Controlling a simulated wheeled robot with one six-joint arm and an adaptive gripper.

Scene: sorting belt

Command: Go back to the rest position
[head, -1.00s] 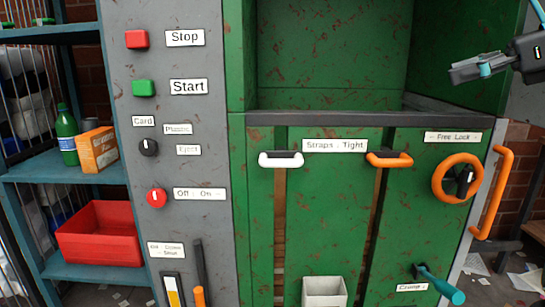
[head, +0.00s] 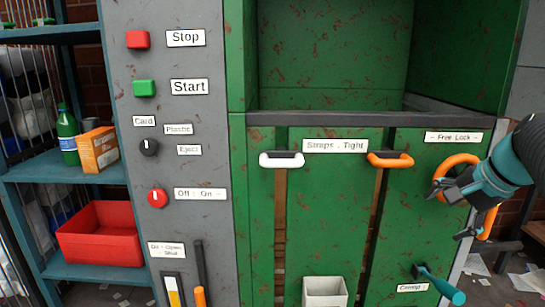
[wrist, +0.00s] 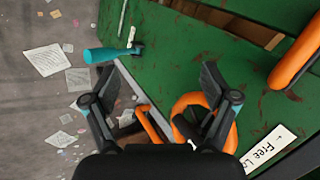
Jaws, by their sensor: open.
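My gripper (wrist: 158,88) is open and empty in the wrist view, its two fingers spread wide with nothing between them but the green machine front behind. In the head view my gripper (head: 458,208) is at the right, in front of the panel near the orange Free Lock wheel (head: 455,163), and my arm hides part of that wheel. The wheel also shows in the wrist view (wrist: 182,108), partly behind the right finger. I cannot tell whether my gripper touches anything.
A teal crank handle (head: 440,285) sticks out below my gripper; it shows in the wrist view too (wrist: 108,53). An orange door handle (head: 489,222) is mostly behind my arm. A grey bin (head: 324,292) is low in front. Papers litter the floor at right.

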